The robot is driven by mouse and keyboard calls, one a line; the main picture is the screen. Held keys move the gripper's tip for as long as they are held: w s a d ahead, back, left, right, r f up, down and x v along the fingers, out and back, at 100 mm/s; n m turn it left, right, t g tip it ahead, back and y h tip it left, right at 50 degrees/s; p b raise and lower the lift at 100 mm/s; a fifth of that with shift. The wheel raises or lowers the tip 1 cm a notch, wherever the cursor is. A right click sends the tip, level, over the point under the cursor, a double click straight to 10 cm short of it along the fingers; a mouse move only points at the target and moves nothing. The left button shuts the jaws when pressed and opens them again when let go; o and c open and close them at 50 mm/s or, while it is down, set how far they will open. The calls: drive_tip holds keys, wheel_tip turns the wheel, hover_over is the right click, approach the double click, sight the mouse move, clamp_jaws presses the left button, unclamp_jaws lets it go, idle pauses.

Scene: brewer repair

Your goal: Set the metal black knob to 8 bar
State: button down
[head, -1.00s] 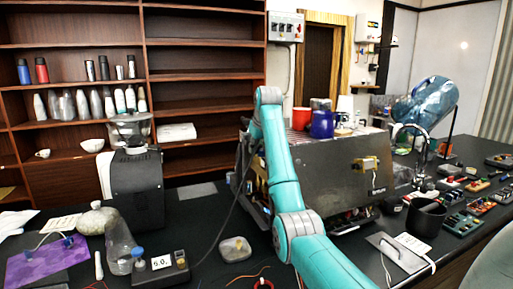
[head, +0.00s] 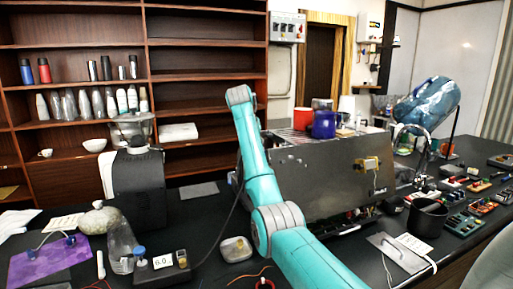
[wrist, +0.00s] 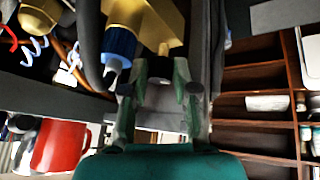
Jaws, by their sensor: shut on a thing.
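The brewer (head: 330,180), a dark metal box with cups on top, stands on the black counter in the head view. My arm reaches to its left side, and my gripper is hidden there. In the wrist view my gripper (wrist: 160,85) has its fingers close together around a dark thing, likely the metal black knob (wrist: 160,68), mostly hidden. A brass fitting (wrist: 140,20) and a blue-collared part (wrist: 119,45) lie just beyond the fingertips.
A red cup (head: 302,119) and a blue mug (head: 324,124) sit on the brewer. A black cable hangs beside my arm.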

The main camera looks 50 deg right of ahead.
drive_tip(key=shift+w+r+m+g, duration=0.1)
drive_tip(key=shift+r+m+g, duration=0.1)
drive_tip(key=shift+m+g, duration=0.65)
drive_tip(key=shift+m, duration=0.35)
